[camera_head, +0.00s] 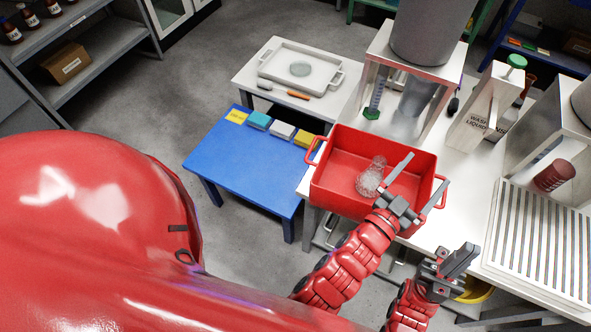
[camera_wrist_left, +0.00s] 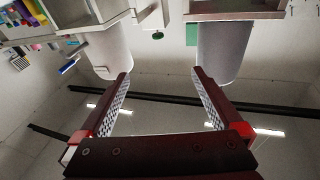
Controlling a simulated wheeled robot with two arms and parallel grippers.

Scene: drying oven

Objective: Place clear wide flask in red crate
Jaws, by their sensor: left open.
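The clear wide flask (camera_head: 369,183) is inside the red crate (camera_head: 345,150), near the middle of its floor. Its neck points up in the head view and it looks upright. My left gripper (camera_head: 429,168) is open above the crate's near right part, to the right of the flask and apart from it. In the left wrist view, its two fingers (camera_wrist_left: 161,80) are spread with nothing between them. My right gripper (camera_head: 462,260) is lower right, outside the crate; its fingers look close together, but I cannot tell whether they are shut.
The crate stands on a white bench beside a stand with a large grey cylinder (camera_head: 430,30). A white jug (camera_head: 485,108) and slatted rack (camera_head: 540,245) are to the right. A blue table (camera_head: 235,160) is left; a white tray (camera_head: 330,65) is behind.

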